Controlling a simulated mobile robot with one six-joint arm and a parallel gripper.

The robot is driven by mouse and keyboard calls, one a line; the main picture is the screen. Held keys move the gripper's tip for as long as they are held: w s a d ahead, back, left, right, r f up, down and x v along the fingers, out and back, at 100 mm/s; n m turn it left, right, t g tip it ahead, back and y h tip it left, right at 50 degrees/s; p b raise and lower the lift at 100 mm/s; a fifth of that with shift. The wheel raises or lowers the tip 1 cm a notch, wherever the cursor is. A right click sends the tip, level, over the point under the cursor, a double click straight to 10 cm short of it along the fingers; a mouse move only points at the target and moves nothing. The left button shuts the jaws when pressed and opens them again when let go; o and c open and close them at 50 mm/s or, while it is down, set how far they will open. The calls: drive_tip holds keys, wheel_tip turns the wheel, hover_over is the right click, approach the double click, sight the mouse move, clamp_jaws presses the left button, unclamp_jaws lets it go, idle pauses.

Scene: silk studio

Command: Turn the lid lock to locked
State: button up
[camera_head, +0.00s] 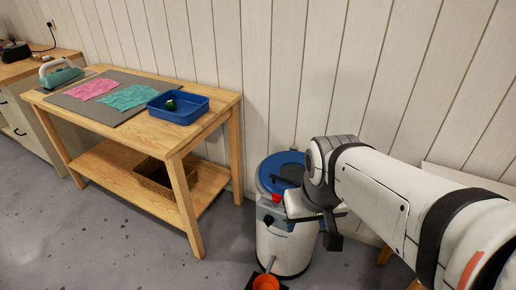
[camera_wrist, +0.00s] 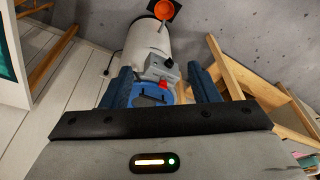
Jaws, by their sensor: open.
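A white drum-shaped machine (camera_head: 285,248) with a blue lid (camera_head: 273,166) stands on the floor beside the wooden table. A red part (camera_head: 276,198), which looks like the lid lock, sits at the lid's front edge. In the wrist view the red part (camera_wrist: 164,84) shows beside a grey box (camera_wrist: 155,68) on the machine's side. Its exact turn angle is too small to tell. My gripper (camera_wrist: 161,78) is open and empty. Its two dark blue fingers frame the lid edge and red part in the picture; contact is not visible. My arm covers the machine's right side in the head view.
The wooden table (camera_head: 222,101) at left bears a blue tray (camera_head: 195,115), pink cloth (camera_head: 92,89) and teal cloth (camera_head: 127,98). A panelled wall (camera_head: 240,60) is close behind. Floor at left is clear.

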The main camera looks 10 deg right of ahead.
drive_tip(key=w+f+n+g+b, duration=0.1)
drive_tip(key=w+f+n+b, duration=0.3)
drive_tip(key=w, duration=0.5)
drive_tip(key=w+f+n+b, duration=0.2)
drive_tip(key=w+f+b, duration=0.3)
drive_tip(key=w, duration=0.4)
drive_tip(key=n+g+b, duration=0.2)
drive_tip(key=n+b, duration=0.3)
drive_tip(key=b, duration=0.2)
hover_over(277, 195)
wheel_tip(277, 195, down, 11)
drive_tip(key=shift+s+f, duration=0.1)
drive_tip(key=shift+w+f, duration=0.2)
drive_tip(key=shift+f, duration=0.35)
wheel_tip(277, 195, down, 7)
drive_tip(key=shift+r+b, duration=0.1)
drive_tip(key=shift+b, duration=0.85)
drive_tip(key=c, duration=1)
